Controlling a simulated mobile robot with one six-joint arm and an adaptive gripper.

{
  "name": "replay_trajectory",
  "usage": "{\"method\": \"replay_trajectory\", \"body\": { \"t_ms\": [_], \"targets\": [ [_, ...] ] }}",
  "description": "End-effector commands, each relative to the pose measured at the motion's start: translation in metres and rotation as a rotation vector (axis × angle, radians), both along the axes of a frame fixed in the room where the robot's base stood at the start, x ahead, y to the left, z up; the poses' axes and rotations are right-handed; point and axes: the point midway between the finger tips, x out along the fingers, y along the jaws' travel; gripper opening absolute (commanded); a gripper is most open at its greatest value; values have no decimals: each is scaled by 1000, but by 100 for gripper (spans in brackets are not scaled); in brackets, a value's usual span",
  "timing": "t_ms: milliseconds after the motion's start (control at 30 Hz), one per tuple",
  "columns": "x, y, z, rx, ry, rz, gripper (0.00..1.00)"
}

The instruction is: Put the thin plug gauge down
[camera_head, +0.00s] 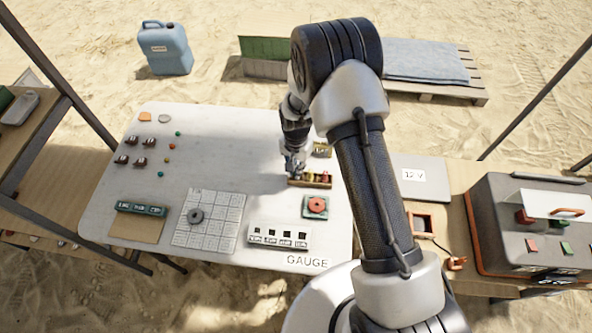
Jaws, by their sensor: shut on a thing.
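My gripper (294,172) is at the left end of a small wooden rack (322,185) on the right part of the white table. It points down and is shut on what I take to be the thin plug gauge, which is too small and too covered by the fingers to make out. Several small brass and red pieces (318,177) stand in the rack to the right of my gripper. I cannot tell whether the held gauge touches the rack.
The white table (240,130) has free room left of the rack. A green block with a red disc (317,206), a white slotted block (279,236) and a gridded plate with a grey ring (196,215) lie nearer the front. My arm hides the table's right edge.

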Motion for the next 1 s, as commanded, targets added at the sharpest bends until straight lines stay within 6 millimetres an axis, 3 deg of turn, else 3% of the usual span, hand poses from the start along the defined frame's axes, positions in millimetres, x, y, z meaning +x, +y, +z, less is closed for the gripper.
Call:
{"method": "replay_trajectory", "body": {
  "t_ms": [100, 467, 500, 600, 1000],
  "targets": [
    [0, 0, -14, 0, 1, 0, 0],
    [0, 0, -18, 0, 0, 0, 0],
    [0, 0, -17, 0, 0, 0, 13],
    [0, 0, -16, 0, 0, 0, 20],
    [0, 0, -10, 0, 0, 0, 20]
  ]
}}
